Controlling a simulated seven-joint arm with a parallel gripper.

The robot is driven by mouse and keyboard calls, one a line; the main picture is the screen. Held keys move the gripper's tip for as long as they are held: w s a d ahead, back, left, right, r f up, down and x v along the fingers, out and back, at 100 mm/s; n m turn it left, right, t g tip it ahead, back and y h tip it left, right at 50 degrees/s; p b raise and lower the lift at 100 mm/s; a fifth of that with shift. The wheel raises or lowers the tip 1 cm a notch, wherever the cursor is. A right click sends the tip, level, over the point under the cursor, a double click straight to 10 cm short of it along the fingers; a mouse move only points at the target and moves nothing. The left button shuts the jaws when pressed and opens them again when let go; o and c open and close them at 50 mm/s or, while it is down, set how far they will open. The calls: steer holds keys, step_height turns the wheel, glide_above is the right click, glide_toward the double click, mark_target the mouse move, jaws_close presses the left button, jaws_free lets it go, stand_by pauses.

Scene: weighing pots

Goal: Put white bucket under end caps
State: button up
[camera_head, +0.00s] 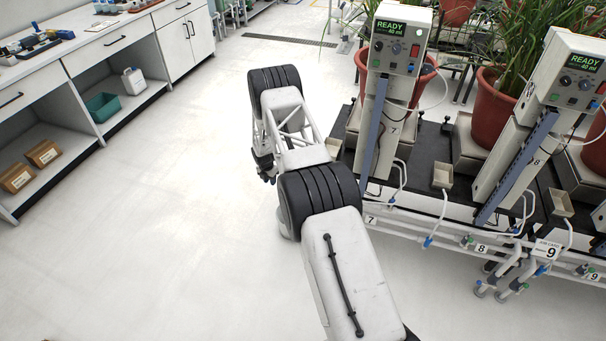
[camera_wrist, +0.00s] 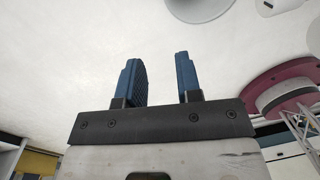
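My gripper (camera_wrist: 157,60) shows in the wrist view with its two blue fingers apart and nothing between them. In the head view my arm reaches out over the floor left of the bench, and I cannot make out the fingers there. Pipe ends with blue and green fittings (camera_head: 481,288) hang low at the bench front near a sign with a 9; they may be the end caps. I cannot identify a white bucket in the head view. A pale round shape (camera_wrist: 200,8) is cut off at the top of the wrist view; I cannot tell what it is.
The black bench (camera_head: 430,150) carries weighing units reading READY (camera_head: 390,27) and red plant pots (camera_head: 492,110). White pipes run along its front edge. A white cabinet (camera_head: 110,42) stands left, with a teal bin (camera_head: 103,107) and white jug (camera_head: 134,81). Floor between is clear.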

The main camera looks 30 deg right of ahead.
steer(key=s+a+r+m, duration=0.2)
steer(key=r+m, duration=0.1)
steer(key=r, duration=1.3)
steer(key=s+a+r+m, duration=0.2)
steer(key=r+m, duration=0.1)
steer(key=r, duration=1.4)
steer(key=s+a+r+m+t, duration=0.1)
steer(key=s+a+r+m, duration=0.1)
steer(key=s+r, duration=0.55)
steer(key=s+a+r+m, duration=0.15)
steer(key=s+r, duration=0.25)
steer(key=r, duration=0.6)
steer(key=s+a+r+m+t, duration=0.1)
steer(key=s+r+m, duration=0.3)
steer(key=r, duration=0.5)
steer(key=s+a+r+m, duration=0.25)
steer(key=s+r, duration=0.45)
steer(key=s, duration=0.5)
steer(key=s+a+r+m, duration=0.1)
steer(key=s+r+m, duration=0.2)
steer(key=s+r, duration=0.6)
steer(key=s+a+m, duration=0.1)
steer(key=s+m, duration=0.2)
steer(key=s, duration=1.1)
steer(key=s+a+f+m+t, duration=0.1)
steer(key=s+a+m, duration=0.1)
steer(key=s, duration=1.3)
steer(key=shift+s+m+y, duration=0.15)
steer(key=shift+m+y, duration=0.25)
steer(key=shift+m, duration=0.3)
